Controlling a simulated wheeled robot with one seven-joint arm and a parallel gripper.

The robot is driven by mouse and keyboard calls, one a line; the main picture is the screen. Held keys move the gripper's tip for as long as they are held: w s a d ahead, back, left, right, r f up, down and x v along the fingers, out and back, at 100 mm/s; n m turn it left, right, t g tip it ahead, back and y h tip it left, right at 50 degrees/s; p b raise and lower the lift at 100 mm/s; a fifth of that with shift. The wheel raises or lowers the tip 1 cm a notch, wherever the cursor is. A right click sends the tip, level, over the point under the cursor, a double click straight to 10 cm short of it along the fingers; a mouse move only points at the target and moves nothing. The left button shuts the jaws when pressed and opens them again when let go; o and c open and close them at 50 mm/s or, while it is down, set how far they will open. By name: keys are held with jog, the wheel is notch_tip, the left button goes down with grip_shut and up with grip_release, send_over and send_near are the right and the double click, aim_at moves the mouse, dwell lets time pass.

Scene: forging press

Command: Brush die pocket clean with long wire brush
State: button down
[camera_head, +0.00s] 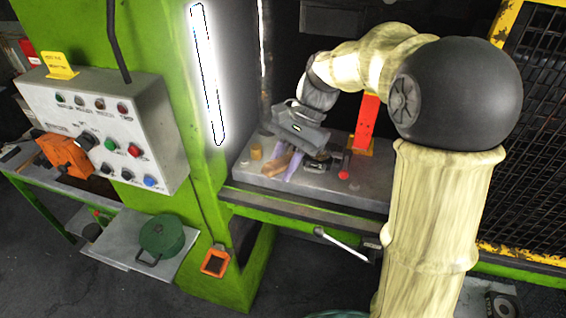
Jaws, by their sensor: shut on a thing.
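My gripper (290,152) reaches over the grey press bed, pointing down, with its dark body above a tan, wood-coloured piece. It is shut on this piece, which looks like the handle of the wire brush (274,164). A pale purple strip (295,166) slants down beside it; I cannot tell what it is. The brush's bristles cannot be made out. Dark metal parts (318,162) lie on the bed just right of the gripper and may belong to the die. The die pocket cannot be made out, and my arm and gripper cover part of that area.
The grey bed (365,197) sits in a green press frame (185,60). A red post (365,122) stands behind, and a red knob (343,175) is at right. A control box (100,125) is at left. A lever (342,244) sticks out in front. A mesh guard (540,130) closes the right.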

jog(key=shift+w+p, duration=0.1)
jog(key=shift+p, duration=0.25)
dwell(0.6)
jog(key=shift+w+d, duration=0.15)
jog(key=shift+w, duration=0.1)
jog(key=shift+s, duration=0.15)
jog(key=shift+s+a, duration=0.3)
jog(key=shift+s, duration=0.25)
jog(key=shift+w+p, duration=0.15)
jog(key=shift+p, duration=0.15)
jog(key=shift+w+d+p, duration=0.25)
jog(key=shift+w+p, duration=0.1)
jog(key=shift+w, duration=0.15)
jog(key=shift+f, duration=0.1)
jog(key=shift+s, duration=0.25)
